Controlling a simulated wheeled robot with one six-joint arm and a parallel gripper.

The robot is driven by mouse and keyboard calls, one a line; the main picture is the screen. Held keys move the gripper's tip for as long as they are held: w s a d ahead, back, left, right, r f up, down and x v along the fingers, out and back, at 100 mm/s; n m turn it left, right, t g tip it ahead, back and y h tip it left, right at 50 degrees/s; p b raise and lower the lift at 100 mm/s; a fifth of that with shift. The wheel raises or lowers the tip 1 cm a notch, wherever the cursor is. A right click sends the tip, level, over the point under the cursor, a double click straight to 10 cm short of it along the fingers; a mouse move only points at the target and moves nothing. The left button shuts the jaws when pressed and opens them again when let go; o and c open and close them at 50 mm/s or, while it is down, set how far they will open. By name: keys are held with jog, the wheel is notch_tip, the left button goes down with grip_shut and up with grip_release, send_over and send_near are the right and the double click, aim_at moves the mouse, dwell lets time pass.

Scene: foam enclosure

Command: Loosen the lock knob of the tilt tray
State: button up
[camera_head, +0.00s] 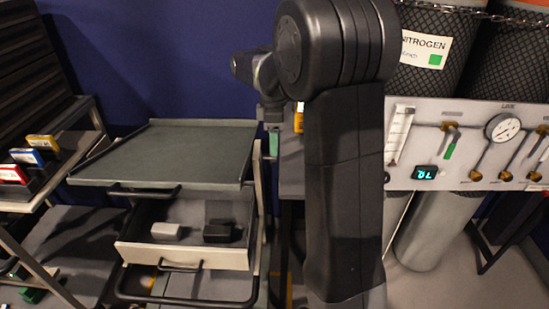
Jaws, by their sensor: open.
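The tilt tray seems to be the flat grey tray (165,152) on top of a metal cart at left centre. It has a thin raised rim and a dark handle at its front edge. I cannot make out its lock knob; it may be too small or behind my arm. My arm stands large in the centre foreground and bends away to the left. My gripper (272,145) seems to hang below the wrist, just right of the tray's far right corner. It is open, small in view and partly hidden by my arm, and no object shows in it.
A rack with coloured boxes (25,156) stands at left. At right are a gauge panel (470,150) and gas cylinders (433,228). The tray top is bare.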

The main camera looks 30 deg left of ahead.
aim_at(269, 158)
notch_tip(269, 158, down, 5)
jog(key=shift+s+d+r+b, duration=0.1)
jog(key=shift+s+b, duration=0.05)
jog(key=shift+b, duration=0.3)
jog(key=c, duration=1)
